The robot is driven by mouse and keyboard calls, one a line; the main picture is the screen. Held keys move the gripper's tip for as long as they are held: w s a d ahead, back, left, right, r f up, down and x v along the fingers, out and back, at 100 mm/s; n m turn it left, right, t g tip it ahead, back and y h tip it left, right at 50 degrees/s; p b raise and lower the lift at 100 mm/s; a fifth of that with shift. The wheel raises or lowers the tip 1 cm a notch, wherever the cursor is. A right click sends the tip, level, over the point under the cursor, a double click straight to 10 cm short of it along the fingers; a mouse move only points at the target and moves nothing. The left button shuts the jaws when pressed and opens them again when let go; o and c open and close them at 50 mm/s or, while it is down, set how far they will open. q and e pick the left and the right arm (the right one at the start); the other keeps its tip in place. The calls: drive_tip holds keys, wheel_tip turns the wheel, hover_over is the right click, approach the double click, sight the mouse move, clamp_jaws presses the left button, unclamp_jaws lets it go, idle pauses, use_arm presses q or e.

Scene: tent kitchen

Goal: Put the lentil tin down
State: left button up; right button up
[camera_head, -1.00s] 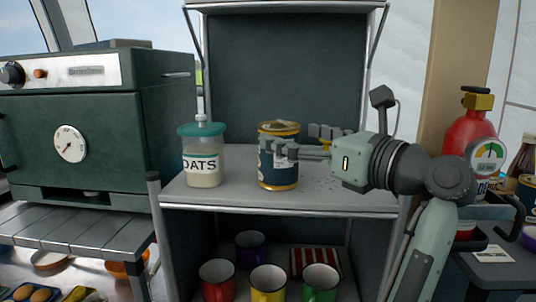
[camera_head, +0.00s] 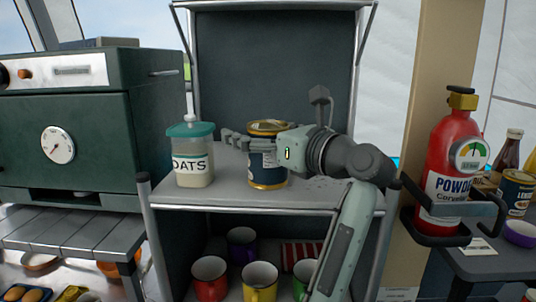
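A dark blue tin with gold rims (camera_head: 267,174) stands upright on the grey shelf top of the cabinet; its label is mostly covered and I cannot read it.
The oats jar (camera_head: 193,165) with a teal lid stands just left of the tin, near the fingertips. Mugs, including a red one (camera_head: 209,278), stand on the lower shelf. A red extinguisher (camera_head: 451,170) is at the right; the green oven (camera_head: 70,130) is at the left.

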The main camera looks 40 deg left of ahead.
use_arm(q)
drive_tip(key=c, duration=1.8)
clamp_jaws()
drive_tip(key=shift+s+d+r, duration=0.15)
drive_tip(key=shift+r, duration=0.25)
wheel_tip(320, 180, up, 6)
drive_tip(key=shift+s+d+r, duration=0.1)
drive_tip(key=shift+r, duration=0.1)
drive_tip(key=s+d+b, duration=0.1)
drive_tip(key=s+d, duration=0.4)
drive_tip(key=s, duration=0.3)
drive_tip(key=s+d+b, duration=0.1)
drive_tip(key=s+d, duration=0.4)
drive_tip(key=s, duration=0.3)
drive_tip(key=shift+s, duration=0.3)
use_arm(e)
drive_tip(key=shift+d+v, duration=0.15)
drive_tip(key=shift+v, duration=0.75)
drive_tip(key=shift+d+v, duration=0.2)
drive_tip(key=shift+v, duration=0.65)
drive_tip(key=shift+d+v, duration=0.15)
drive_tip(key=shift+v, duration=0.75)
